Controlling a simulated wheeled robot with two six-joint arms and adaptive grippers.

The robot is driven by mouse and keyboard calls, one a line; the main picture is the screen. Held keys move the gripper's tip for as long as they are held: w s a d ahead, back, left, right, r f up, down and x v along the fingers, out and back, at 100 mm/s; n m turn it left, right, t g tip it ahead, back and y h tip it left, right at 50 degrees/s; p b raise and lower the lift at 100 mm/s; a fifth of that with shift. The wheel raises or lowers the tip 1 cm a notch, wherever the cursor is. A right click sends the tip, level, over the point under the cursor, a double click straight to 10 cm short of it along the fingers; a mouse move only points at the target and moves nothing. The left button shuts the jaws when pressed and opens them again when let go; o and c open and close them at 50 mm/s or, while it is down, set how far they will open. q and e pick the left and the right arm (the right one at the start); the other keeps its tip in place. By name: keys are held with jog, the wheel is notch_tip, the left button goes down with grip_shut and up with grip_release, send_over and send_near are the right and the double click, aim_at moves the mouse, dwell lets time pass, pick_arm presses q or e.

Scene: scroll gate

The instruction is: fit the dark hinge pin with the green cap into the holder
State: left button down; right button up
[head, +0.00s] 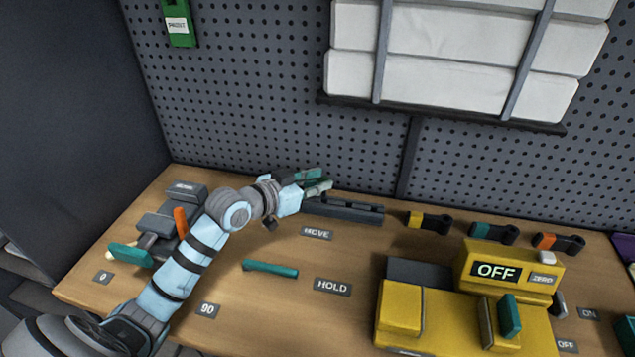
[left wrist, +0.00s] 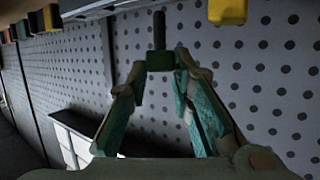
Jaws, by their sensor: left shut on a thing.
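My left gripper (head: 318,183) is over the back of the bench, close to the pegboard. In the left wrist view its fingers (left wrist: 160,75) are shut on the green cap of the dark hinge pin (left wrist: 159,32). The dark shaft points away from the fingers, toward the top of that picture. In the head view the pin is too small to tell from the fingers. A long dark rail (head: 345,211) lies just below and right of the gripper. I cannot tell for certain which part is the holder. My right gripper is out of view.
Dark pieces with yellow (head: 428,221), green (head: 492,233) and orange (head: 558,242) blocks line the bench back at right. A yellow OFF box (head: 455,310) stands front right. A teal bar (head: 270,268) lies mid-bench. A grey lever unit (head: 160,228) stands left. White panels (head: 450,50) hang above.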

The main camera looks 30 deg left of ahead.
pick_arm(q)
jog(key=shift+w+f, duration=0.1)
jog(key=shift+f+b, duration=0.35)
jog(key=shift+f, duration=0.05)
jog(key=shift+f+b, duration=0.45)
jog(key=shift+f, duration=0.3)
jog(key=shift+f, duration=0.15)
jog(key=c, duration=1.3)
grip_release()
jog(key=shift+c, duration=0.2)
